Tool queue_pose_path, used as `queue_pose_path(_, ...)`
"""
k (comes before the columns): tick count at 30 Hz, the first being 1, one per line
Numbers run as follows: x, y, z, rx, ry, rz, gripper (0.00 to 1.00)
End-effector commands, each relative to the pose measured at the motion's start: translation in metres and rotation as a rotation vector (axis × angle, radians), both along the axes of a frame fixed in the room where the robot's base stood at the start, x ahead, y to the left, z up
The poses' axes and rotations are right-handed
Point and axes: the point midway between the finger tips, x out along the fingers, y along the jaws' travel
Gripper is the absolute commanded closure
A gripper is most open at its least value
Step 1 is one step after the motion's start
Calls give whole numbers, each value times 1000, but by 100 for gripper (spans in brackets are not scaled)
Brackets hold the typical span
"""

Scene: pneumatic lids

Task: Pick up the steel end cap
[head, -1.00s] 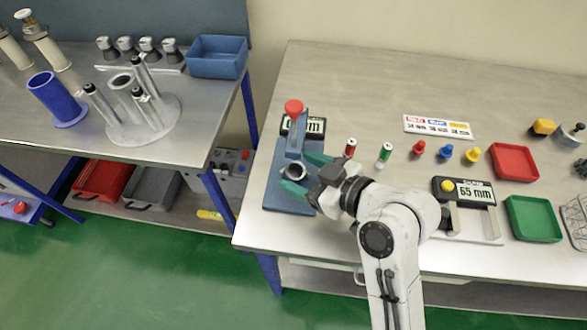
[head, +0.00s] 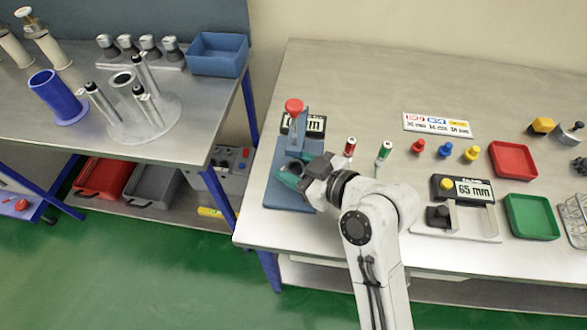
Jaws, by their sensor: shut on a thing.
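The steel end cap (head: 293,168) sits low in the blue press stand with the red knob (head: 294,107), on the left part of the right-hand table. Only a small grey piece of it shows; the rest is hidden by my gripper. My gripper (head: 289,176) reaches in from the right, its teal fingers closed around the cap at the stand's base. The gap between the cap and the base cannot be made out.
A black display (head: 315,124) stands behind the press. A red-topped vial (head: 349,147) and a green-topped vial (head: 384,151) stand close to the right of my gripper. A 65 mm gauge (head: 464,190) lies right of my arm. The table's front edge is near.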

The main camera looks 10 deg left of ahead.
Motion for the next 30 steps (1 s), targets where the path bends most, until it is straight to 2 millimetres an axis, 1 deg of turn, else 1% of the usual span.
queue_pose_path(1, 0, 0, 0, 0, 0, 0, 83)
queue_pose_path(6, 0, 0, 1, 1, -2, 0, 99)
queue_pose_path(7, 0, 0, 1, 1, -2, 0, 100)
queue_pose_path(14, 0, 0, 2, 1, -2, 0, 100)
queue_pose_path(17, 1, 0, 7, 1, -3, 0, 100)
queue_pose_path(20, 1, 0, 16, 2, -6, -1, 100)
queue_pose_path(26, -18, -28, 14, 1, -1, -4, 100)
queue_pose_path(30, -36, -56, 13, -1, -2, -5, 100)
